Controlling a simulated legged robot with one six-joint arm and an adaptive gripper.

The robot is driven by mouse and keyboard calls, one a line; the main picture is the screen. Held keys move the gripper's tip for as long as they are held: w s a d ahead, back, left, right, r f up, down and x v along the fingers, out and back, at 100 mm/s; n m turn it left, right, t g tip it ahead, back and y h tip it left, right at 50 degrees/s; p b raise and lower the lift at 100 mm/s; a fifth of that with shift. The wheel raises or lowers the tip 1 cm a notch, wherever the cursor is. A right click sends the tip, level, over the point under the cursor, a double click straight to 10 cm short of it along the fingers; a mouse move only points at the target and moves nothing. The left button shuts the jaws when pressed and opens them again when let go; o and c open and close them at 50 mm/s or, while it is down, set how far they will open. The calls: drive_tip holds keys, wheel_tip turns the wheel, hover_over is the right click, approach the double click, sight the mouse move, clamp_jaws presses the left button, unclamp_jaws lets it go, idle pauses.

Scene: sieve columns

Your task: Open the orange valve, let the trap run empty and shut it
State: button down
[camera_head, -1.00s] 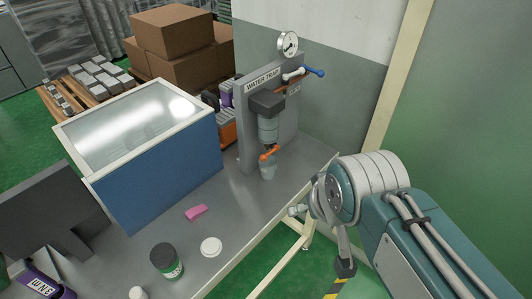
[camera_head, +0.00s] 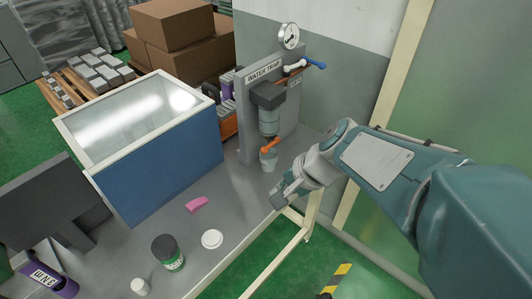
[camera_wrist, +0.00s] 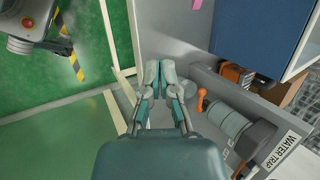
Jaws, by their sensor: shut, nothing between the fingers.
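The water trap (camera_head: 268,121), a grey-capped cylinder with a clear lower bowl, hangs on a grey upright panel. The orange valve (camera_head: 271,146) sits at its bottom, its lever slanting down to the left. A small translucent cup (camera_head: 268,162) stands below it on the bench. In the wrist view the orange valve (camera_wrist: 201,99) shows right of my fingers. My gripper (camera_head: 280,201) is shut and empty, apart from the valve, in front of the trap near the bench's edge; it also shows in the wrist view (camera_wrist: 160,68). The water level is too small to tell.
A blue case with a glass top (camera_head: 160,165) stands left of the trap. A pink block (camera_head: 197,204), a white disc (camera_head: 212,239) and a green-labelled jar (camera_head: 167,253) lie on the grey bench. A blue-tipped lever (camera_head: 314,64) and a gauge (camera_head: 288,36) are above the trap.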

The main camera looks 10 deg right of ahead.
sight(270, 144)
drive_tip(key=w+d+f+m+t+y, duration=0.1)
drive_tip(key=w+d+f+m+t, duration=0.25)
drive_tip(key=w+f+m, duration=0.5)
drive_tip(key=w+d+f+m+t+y, duration=0.2)
drive_tip(key=w+d+f+m, duration=0.3)
drive_tip(key=m, duration=0.7)
drive_tip(key=shift+n, duration=0.25)
drive_tip(key=x, duration=0.3)
drive_tip(key=r+x, duration=0.1)
drive_tip(key=x, duration=0.5)
drive_tip(key=shift+w+a, duration=0.25)
drive_tip(key=shift+w, duration=0.2)
drive_tip(key=shift+w+a+r+h, duration=0.15)
drive_tip(key=shift+w+h, duration=0.15)
drive_tip(key=shift+w, duration=0.05)
drive_tip(key=shift+w+r, duration=0.2)
drive_tip(key=shift+r, duration=0.7)
drive_tip(key=shift+w+r, duration=0.2)
drive_tip(key=shift+r, duration=0.65)
